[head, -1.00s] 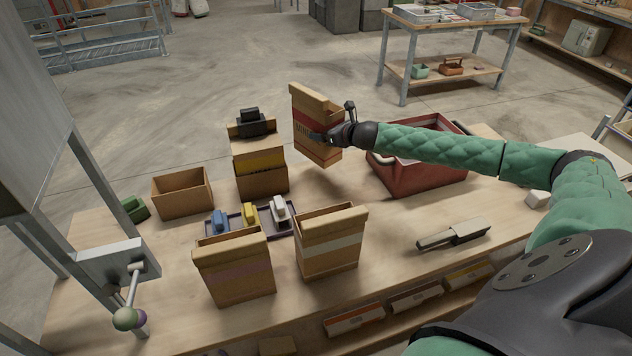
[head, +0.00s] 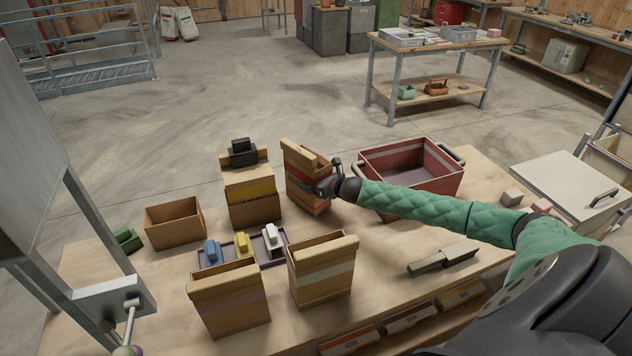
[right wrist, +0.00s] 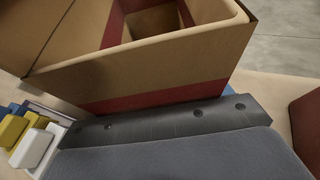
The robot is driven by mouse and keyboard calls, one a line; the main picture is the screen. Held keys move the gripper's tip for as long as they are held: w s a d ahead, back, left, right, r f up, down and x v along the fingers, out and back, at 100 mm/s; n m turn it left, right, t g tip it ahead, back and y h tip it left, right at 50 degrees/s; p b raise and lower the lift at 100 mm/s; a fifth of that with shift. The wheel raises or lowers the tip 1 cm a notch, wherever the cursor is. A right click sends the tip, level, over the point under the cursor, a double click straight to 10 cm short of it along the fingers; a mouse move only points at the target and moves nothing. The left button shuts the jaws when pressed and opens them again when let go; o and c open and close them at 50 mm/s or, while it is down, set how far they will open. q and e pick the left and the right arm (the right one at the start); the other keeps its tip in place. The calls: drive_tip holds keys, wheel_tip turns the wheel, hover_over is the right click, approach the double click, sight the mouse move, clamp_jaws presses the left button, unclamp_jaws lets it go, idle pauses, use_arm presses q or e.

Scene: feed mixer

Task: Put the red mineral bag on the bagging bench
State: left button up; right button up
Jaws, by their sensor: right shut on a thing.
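The red mineral bag (head: 303,184) is an upright tan bag with a dark red band, in the middle of the head view. My right gripper (head: 324,189) is shut on its right side. In the right wrist view the bag (right wrist: 150,68) fills the upper part, its top open, with the red band close to the gripper. The bag is at or just above the wooden bagging bench (head: 385,285); I cannot tell whether its base touches. My left gripper is not in view.
The yellow-banded bag (head: 252,204) stands just left of the held bag. A red crate (head: 440,192) is close on its right. Two more bags (head: 228,300) (head: 322,272) stand in front, beside a tray of small coloured scoops (head: 209,259). A dark-handled tool (head: 443,258) lies at front right.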

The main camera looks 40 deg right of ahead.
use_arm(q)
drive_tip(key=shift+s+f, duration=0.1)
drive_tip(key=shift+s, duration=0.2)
use_arm(e)
drive_tip(key=shift+f, duration=0.35)
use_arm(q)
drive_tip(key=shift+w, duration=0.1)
use_arm(e)
drive_tip(key=o, duration=1.9)
drive_tip(key=shift+s+d, duration=0.15)
drive_tip(key=shift+s, duration=0.25)
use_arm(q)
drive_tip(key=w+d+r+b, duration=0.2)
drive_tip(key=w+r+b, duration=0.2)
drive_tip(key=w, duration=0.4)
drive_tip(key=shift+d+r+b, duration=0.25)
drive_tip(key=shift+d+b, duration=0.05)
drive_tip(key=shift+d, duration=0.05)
use_arm(e)
drive_tip(key=shift+v, duration=5.6)
drive_tip(key=shift+r, duration=0.2)
